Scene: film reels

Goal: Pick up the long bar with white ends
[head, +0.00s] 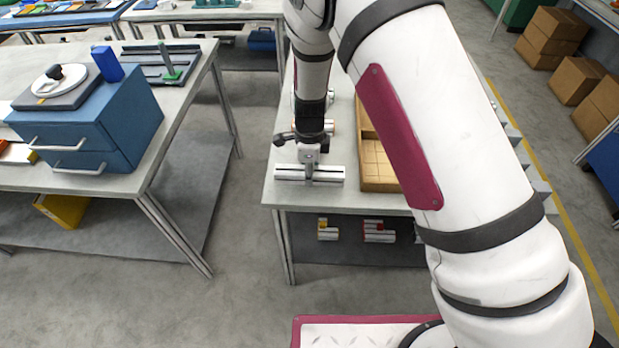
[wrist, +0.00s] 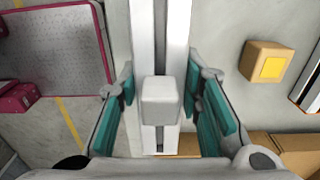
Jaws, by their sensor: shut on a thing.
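The long bar (head: 291,174), silver-white with pale ends, lies crosswise under my gripper (head: 310,158) near the table's front left corner in the head view. In the wrist view, the bar (wrist: 178,40) runs up the picture as two pale rails with a dark groove between. A light grey block (wrist: 160,98) sits in line with it between the fingers. My gripper (wrist: 160,84) has its teal-padded fingers on both sides of the bar, shut on it. I cannot tell whether the bar touches the table.
A wooden tray (head: 379,184) stands on the table (head: 276,197) just right of the bar. Small parts (head: 328,229) lie on the shelf below. A blue drawer unit (head: 140,115) stands on another table at left. Open floor (head: 240,235) lies between the tables.

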